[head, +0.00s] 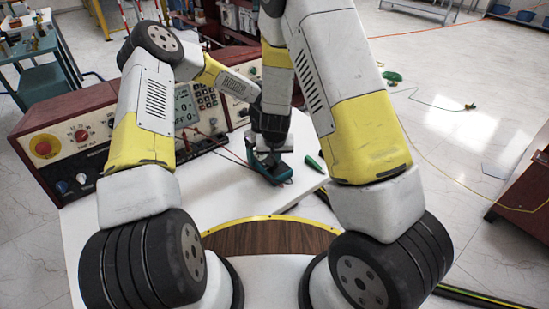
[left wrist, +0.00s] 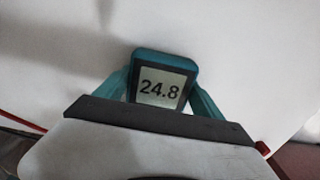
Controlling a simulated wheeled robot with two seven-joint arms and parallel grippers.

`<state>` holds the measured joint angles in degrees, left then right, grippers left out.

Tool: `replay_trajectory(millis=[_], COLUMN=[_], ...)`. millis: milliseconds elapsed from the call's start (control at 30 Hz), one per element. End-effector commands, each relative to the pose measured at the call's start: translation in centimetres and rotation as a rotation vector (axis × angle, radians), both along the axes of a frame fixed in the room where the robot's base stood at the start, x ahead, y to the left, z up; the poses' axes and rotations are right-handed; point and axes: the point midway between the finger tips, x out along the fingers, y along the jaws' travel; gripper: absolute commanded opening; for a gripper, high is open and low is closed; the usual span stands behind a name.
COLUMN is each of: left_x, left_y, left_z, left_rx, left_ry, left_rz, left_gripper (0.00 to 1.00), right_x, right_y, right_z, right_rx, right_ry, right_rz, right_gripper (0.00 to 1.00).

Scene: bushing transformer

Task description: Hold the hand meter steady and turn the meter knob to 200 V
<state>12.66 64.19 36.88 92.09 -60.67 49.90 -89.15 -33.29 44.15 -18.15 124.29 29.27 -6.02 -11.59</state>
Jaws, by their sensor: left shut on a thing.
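The hand meter (head: 276,175), a small teal handheld unit, is on the white tabletop near its front edge. In the left wrist view the meter (left wrist: 162,88) faces the camera, its screen reading 24.8. My left gripper (head: 265,158) is shut on the meter; its fingers are largely hidden in the head view. In the left wrist view the wrist's dark edge covers the lower part of the meter, and the knob does not show. My right forearm comes down over the same spot, crossing in front of my left forearm. The right gripper's jaws cannot be made out.
Red and grey instrument consoles (head: 93,125) with knobs and a display stand along the back and left of the white table (head: 130,205). Red leads run from the consoles towards the meter. A green pointed object (head: 315,163) lies just right of the meter. Bare tabletop shows at the front left.

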Motion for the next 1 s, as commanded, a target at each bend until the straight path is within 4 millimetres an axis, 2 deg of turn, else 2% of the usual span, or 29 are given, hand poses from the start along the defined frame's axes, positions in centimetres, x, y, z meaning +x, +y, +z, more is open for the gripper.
replay_trajectory(millis=[400, 900, 933, 1000], left_x=[0.10, 0.12, 0.12, 0.12], left_y=[-0.04, -0.03, -0.03, -0.04], left_z=[0.08, 0.09, 0.09, 0.09], left_rx=[-0.001, -0.001, -0.001, -0.002], left_ry=[-0.002, -0.003, -0.003, -0.003], left_rz=[0.001, 0.001, 0.001, 0.001], left_gripper=[0.14, 0.14, 0.14, 0.14], right_x=[-0.12, -0.09, -0.09, -0.08], right_y=[0.25, 0.25, 0.25, 0.24], right_z=[-0.09, -0.02, -0.02, -0.02], right_rx=[-0.001, 0.000, 0.000, 0.000], right_ry=[0.003, 0.001, 0.001, 0.001], right_rz=[-0.178, -0.200, -0.200, -0.199], right_gripper=[0.00, 0.00, 0.13, 0.27])
